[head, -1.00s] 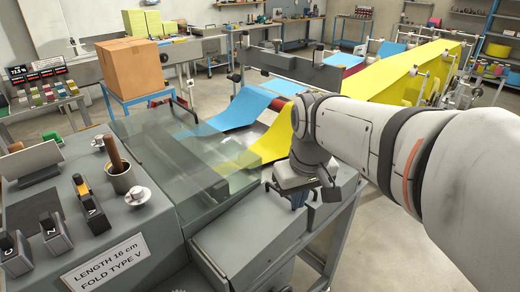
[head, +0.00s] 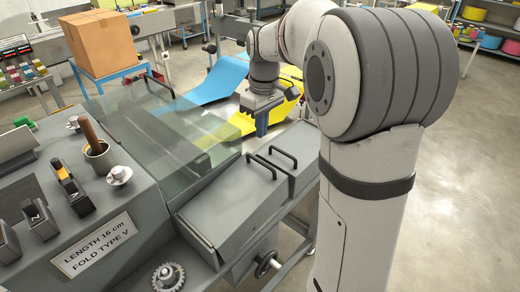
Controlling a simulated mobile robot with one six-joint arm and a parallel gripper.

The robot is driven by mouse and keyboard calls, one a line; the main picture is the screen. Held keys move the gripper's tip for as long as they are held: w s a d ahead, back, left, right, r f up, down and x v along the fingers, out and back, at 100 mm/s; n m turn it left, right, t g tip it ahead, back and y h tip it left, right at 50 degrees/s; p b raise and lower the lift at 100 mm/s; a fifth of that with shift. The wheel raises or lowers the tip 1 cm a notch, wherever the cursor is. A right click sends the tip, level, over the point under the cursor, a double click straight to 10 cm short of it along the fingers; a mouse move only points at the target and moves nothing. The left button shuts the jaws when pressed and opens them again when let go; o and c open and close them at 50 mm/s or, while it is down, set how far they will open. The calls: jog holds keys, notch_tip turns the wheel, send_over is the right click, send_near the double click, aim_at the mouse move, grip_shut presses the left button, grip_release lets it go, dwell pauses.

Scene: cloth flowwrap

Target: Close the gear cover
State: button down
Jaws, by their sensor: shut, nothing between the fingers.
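A grey box-like cover (head: 232,203) with a black handle sits at the front right of the machine; I take it to be the gear cover. It looks flat, but I cannot tell whether it is fully closed. A second grey cover (head: 301,152) with its own black handle adjoins it behind. A toothed gear (head: 168,279) shows at the bottom, in front of the cover. My gripper (head: 262,130) points down, shut and empty, beyond the covers near the blue and yellow cloth. It appears apart from both handles.
A transparent guard (head: 160,130) lies left of the covers. The control panel has switches, a cup (head: 100,158) and a label plate (head: 92,243). Blue cloth (head: 222,78) and yellow cloth (head: 286,97) run behind my gripper. Open floor (head: 450,200) lies at the right.

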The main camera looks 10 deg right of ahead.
notch_tip(320, 180, down, 8)
jog(key=shift+s+a+f+p, duration=0.1)
jog(key=shift+s+a+p, duration=0.05)
jog(key=shift+p, duration=0.45)
